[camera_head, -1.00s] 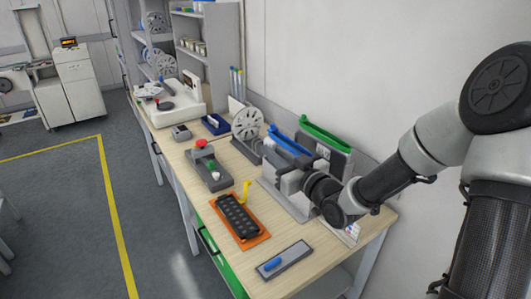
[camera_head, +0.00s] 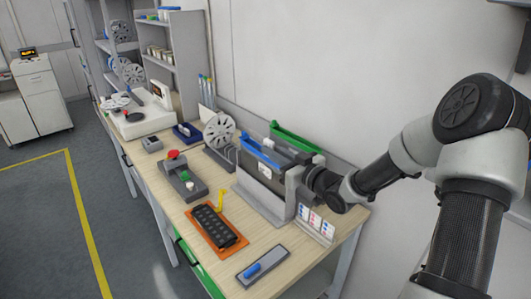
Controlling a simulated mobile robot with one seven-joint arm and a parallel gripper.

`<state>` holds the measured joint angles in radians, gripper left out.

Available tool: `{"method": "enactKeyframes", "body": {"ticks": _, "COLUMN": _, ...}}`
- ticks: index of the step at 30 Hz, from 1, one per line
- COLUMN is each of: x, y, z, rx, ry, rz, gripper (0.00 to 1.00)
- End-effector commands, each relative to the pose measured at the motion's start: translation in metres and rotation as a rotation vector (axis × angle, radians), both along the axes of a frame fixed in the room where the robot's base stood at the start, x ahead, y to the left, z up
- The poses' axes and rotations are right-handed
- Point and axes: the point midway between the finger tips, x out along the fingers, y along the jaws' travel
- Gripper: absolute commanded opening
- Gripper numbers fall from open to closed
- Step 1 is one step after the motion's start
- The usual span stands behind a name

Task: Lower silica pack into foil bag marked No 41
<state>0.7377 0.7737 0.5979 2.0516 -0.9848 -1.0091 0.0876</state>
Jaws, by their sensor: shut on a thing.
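Two dark foil bags stand upright in a grey rack (camera_head: 262,207) on the bench. The front bag (camera_head: 264,172) has a blue strip (camera_head: 262,153) along its top and a small pale label, too small to read. The rear bag has a green strip (camera_head: 297,136) and is mostly hidden. My gripper (camera_head: 291,182) is at the right end of the rack, beside the front bag's right edge. It is shut, and the silica pack in it is hidden from this view.
Cards (camera_head: 316,223) stand right of the rack. In front lie an orange tray (camera_head: 238,243) with a black insert, a grey plate (camera_head: 272,266) with a blue piece, and a button box (camera_head: 186,182). A reel (camera_head: 219,130) stands left. The wall is close behind.

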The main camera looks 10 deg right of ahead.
Motion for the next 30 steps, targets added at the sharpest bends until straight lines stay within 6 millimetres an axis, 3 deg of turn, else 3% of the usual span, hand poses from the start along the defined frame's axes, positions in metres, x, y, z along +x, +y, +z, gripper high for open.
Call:
{"method": "enactKeyframes", "body": {"ticks": 17, "x": 0.033, "y": -0.049, "z": -0.005, "rx": 0.001, "ry": -0.001, "rz": -0.002, "gripper": 0.00}}
{"method": "enactKeyframes", "body": {"ticks": 22, "x": 0.032, "y": -0.048, "z": -0.027, "rx": 0.002, "ry": 0.002, "rz": 0.000, "gripper": 0.00}}
{"method": "enactKeyframes", "body": {"ticks": 30, "x": 0.032, "y": -0.048, "z": -0.023, "rx": 0.000, "ry": 0.000, "rz": 0.000, "gripper": 0.00}}
